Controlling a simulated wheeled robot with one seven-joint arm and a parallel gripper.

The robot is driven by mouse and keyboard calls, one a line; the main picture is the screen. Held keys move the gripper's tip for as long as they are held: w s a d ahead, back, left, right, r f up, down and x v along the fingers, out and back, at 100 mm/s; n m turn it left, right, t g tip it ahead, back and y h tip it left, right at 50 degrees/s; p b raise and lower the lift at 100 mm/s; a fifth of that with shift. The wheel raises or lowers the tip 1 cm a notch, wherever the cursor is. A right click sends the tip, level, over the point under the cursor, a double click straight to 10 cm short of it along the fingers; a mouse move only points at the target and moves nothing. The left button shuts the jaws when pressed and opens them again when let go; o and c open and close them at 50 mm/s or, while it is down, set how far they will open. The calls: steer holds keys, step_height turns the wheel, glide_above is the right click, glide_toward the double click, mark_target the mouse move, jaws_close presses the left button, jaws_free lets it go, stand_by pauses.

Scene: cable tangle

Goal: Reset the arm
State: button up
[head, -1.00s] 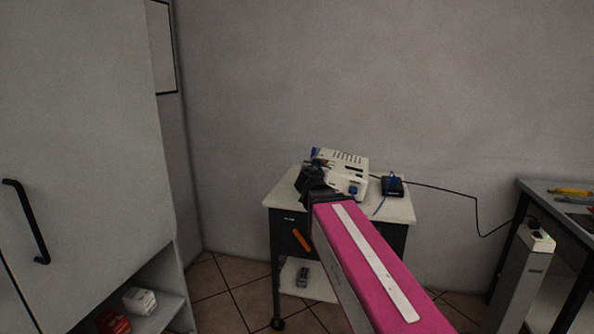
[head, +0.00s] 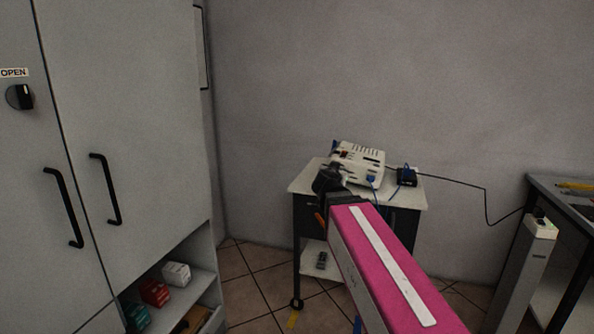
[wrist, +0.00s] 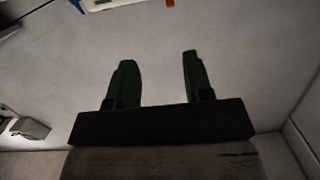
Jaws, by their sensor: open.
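My arm, with a pink cover and a pale strip, reaches across the head view toward a small cart. My gripper shows in the wrist view (wrist: 157,58) as two dark green fingers, apart, with nothing between them. In the head view its dark end is at the left front of the cart's top (head: 300,186), partly hidden by my own arm. A white device (head: 358,163) with slots and blue and red parts stands on the cart. A small black box (head: 407,176) with blue and black cables sits to its right.
A tall grey cabinet (head: 140,130) with black handles stands at the left, with red, white and green boxes on its open lower shelf. A workbench (head: 562,196) and a white power post (head: 527,265) stand at the right. A black cable (head: 460,183) runs between post and cart.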

steer(key=s+d+f+n+g+y, duration=0.15)
steer(key=s+f+g, duration=0.25)
steer(key=f, duration=0.6)
steer(key=s+d+f+g, duration=0.3)
steer(key=f, duration=0.6)
steer(key=s+d+f+n+g, duration=0.15)
steer(key=s+f+g, duration=0.25)
steer(key=f, duration=0.6)
steer(key=s+f+n+g+y, duration=0.2)
steer(key=s+f+g+y, duration=0.1)
steer(key=s+f, duration=0.5)
steer(key=shift+a+g, duration=0.45)
steer(key=shift+g, duration=0.25)
steer(key=shift+w+y, duration=0.1)
steer(key=shift+y, duration=0.15)
